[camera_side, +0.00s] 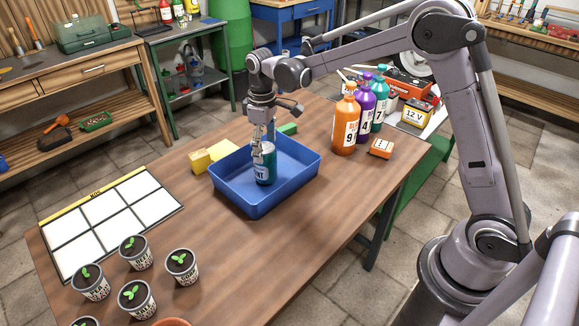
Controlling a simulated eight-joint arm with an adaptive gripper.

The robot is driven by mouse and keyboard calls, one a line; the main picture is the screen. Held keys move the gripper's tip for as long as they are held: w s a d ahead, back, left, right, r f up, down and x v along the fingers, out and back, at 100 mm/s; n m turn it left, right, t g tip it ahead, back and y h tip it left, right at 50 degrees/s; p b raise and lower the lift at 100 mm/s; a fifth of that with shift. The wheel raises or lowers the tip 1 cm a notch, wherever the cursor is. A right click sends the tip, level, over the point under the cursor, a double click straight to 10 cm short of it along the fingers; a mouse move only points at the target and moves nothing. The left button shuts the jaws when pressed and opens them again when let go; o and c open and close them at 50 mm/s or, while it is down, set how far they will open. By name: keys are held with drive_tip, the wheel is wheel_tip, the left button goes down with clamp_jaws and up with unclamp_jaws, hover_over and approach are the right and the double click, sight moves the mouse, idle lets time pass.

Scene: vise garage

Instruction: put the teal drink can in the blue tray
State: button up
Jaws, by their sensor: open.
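The blue tray sits on the wooden table. My gripper (264,152) is right above the can with its fingers pointing down, open at the can's top. The fingers partly hide the can's upper part. From this view I cannot tell whether a finger touches the can.
A yellow sponge-like block (208,157) lies left of the tray and a green block (288,129) behind it. Orange (346,124), purple and teal bottles stand to the right. A white grid board (107,221) and several potted seedlings (138,300) occupy the table's left side.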

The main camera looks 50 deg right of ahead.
wheel_tip(320, 180, up, 5)
drive_tip(key=shift+r, duration=0.1)
drive_tip(key=s+r+m+t, duration=0.3)
drive_tip(key=s+m+t, duration=0.2)
drive_tip(key=s, duration=1.7)
drive_tip(key=shift+s+d+t, duration=0.3)
drive_tip(key=shift+d+t, duration=0.15)
drive_tip(key=shift+t, duration=0.65)
